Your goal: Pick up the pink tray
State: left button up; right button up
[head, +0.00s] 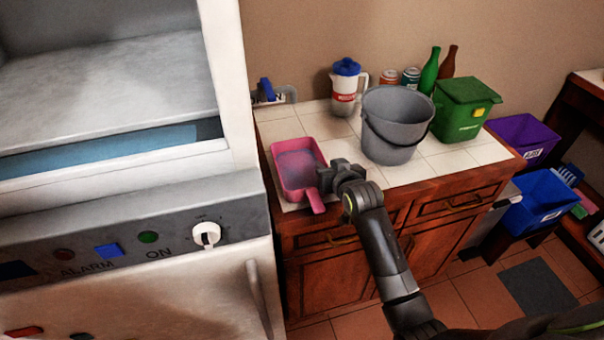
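The pink tray (288,191) lies on the white tiled counter at its left end, next to the white appliance. It is shallow, with a short handle pointing toward the front edge. My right gripper (326,178) is at the tray's right side, close to the base of the handle, and its arm comes in from the lower right. The fingers are small and dark here, so I cannot tell whether they are open or touching the tray. My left gripper is not in view.
A grey bucket (396,128) stands right of my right gripper. Behind are a white jug with blue lid (345,88), cans (410,77), bottles (430,70) and a green bin (463,108). The white appliance (130,230) borders the counter's left. Counter tiles (290,120) behind the tray are clear.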

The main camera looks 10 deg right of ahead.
grip_shut()
jog(key=shift+r, duration=0.2)
dwell(0.3)
jog(key=shift+r, duration=4.9)
